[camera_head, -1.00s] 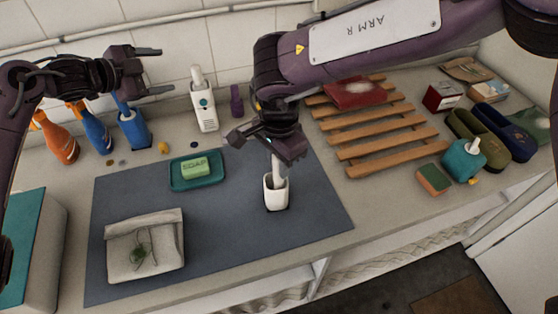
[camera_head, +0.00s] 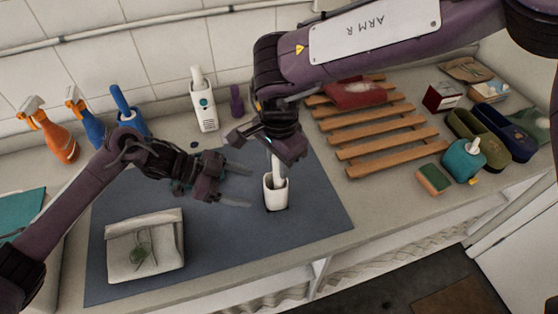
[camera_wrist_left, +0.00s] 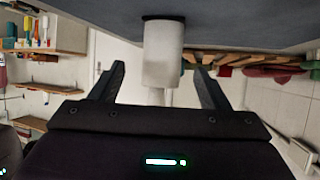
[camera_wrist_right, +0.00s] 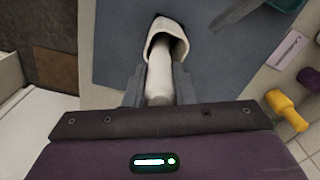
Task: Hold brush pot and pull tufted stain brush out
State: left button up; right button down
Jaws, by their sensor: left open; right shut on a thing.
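The white brush pot (camera_head: 276,195) stands upright on the dark mat (camera_head: 310,212). The brush's white handle (camera_head: 275,167) rises from its mouth; the tufted end is hidden inside the pot. My right gripper (camera_head: 277,156) is above the pot and shut on the handle. In the right wrist view the handle (camera_wrist_right: 159,78) runs between the fingers (camera_wrist_right: 160,88) into the pot (camera_wrist_right: 168,38). My left gripper (camera_head: 250,188) is open and empty, its fingertips just left of the pot and apart from it. In the left wrist view the pot (camera_wrist_left: 163,58) lies ahead, between the fingers (camera_wrist_left: 160,70).
A folded cloth bundle (camera_head: 145,250) lies on the mat's front left. Spray bottles (camera_head: 50,135) stand at the back left, a white dispenser (camera_head: 204,105) behind the pot. A wooden rack (camera_head: 390,140) is at the right. The mat right of the pot is clear.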

aim_at(275, 195)
pick_arm(q)
jog(key=x, duration=0.9)
jog(key=c, duration=0.7)
jog(key=o, duration=1.1)
jog(key=c, duration=1.3)
